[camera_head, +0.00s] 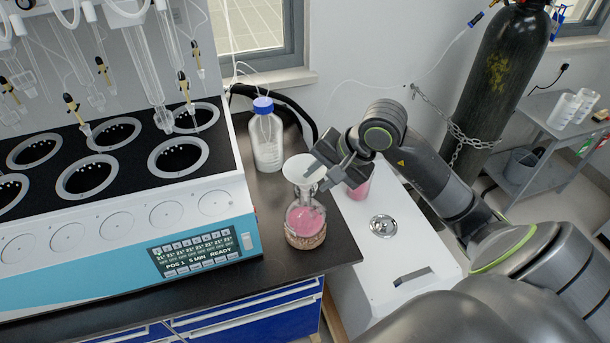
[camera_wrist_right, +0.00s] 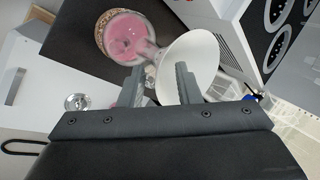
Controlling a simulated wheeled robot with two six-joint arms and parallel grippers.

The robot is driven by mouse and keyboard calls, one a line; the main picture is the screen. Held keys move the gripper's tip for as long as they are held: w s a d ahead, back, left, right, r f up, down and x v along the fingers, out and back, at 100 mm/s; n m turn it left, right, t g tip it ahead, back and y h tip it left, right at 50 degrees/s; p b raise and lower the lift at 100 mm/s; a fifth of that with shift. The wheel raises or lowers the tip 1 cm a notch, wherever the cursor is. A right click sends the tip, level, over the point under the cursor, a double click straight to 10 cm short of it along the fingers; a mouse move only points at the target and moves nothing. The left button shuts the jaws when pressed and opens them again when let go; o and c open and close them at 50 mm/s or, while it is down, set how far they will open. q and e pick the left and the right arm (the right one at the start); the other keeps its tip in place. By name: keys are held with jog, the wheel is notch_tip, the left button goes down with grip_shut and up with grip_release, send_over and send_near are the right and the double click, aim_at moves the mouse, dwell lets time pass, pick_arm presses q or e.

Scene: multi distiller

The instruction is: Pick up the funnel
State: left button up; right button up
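The white funnel (camera_head: 301,169) sits in the neck of a round flask (camera_head: 305,218) with pink liquid. The flask stands on a cork ring (camera_head: 305,241) near the right end of the dark bench. My right gripper (camera_head: 316,171) is at the funnel's right side. In the right wrist view, my right gripper's fingers (camera_wrist_right: 160,82) are apart, with part of the funnel (camera_wrist_right: 198,55) showing between and beyond them. I cannot tell whether they touch it. The flask (camera_wrist_right: 130,36) also shows there. My left gripper is out of view.
A blue-capped bottle (camera_head: 266,138) stands behind the funnel. The distiller (camera_head: 200,222) stands to the left. A pink-filled vessel (camera_head: 361,189) is beside my right gripper, above a white cabinet (camera_head: 400,255). A gas cylinder (camera_head: 505,75) stands at the back right.

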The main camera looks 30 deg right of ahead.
jog(key=shift+w+a+f, duration=0.15)
jog(key=shift+f, duration=0.25)
grip_shut()
